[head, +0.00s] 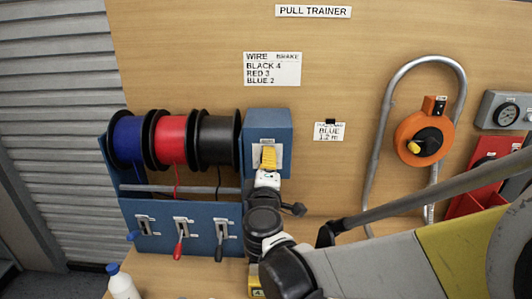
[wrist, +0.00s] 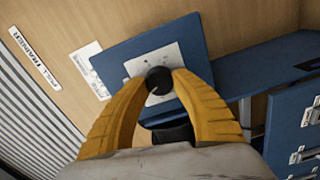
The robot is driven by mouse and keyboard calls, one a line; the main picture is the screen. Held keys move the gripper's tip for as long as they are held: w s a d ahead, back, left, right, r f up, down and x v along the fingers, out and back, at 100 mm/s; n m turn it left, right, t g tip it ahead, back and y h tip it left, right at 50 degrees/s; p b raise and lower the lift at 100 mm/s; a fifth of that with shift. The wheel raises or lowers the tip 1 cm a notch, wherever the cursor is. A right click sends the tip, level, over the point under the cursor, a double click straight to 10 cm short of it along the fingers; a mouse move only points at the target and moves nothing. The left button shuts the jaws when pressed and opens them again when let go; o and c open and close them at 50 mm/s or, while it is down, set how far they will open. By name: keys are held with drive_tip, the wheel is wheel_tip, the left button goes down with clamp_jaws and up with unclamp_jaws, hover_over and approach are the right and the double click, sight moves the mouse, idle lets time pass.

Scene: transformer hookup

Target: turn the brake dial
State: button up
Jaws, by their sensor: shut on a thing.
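The brake dial (wrist: 158,80) is a small black round knob on a pale plate on the blue box's face. In the wrist view its two sides are between the yellow fingertips of my gripper (wrist: 160,86). My gripper is shut on it. In the head view my gripper (head: 268,160) is at the pale plate (head: 256,149) on the blue box (head: 268,122), and it hides the knob there. A sign headed WIRE and BRAKE (head: 272,69) lists BLACK 4, RED 3 and BLUE 2. The plate's markings are too small to read.
Blue (head: 128,139), red (head: 171,138) and black (head: 217,140) wire spools stand left of the box, above levers on a blue panel (head: 160,212). An orange round unit (head: 410,140) and a grey bent tube (head: 384,100) are right. A white bottle (head: 122,284) stands front left.

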drive_tip(key=o, duration=1.2)
drive_tip(key=shift+a, duration=0.1)
drive_tip(key=s, duration=1.2)
drive_tip(key=shift+a, duration=0.15)
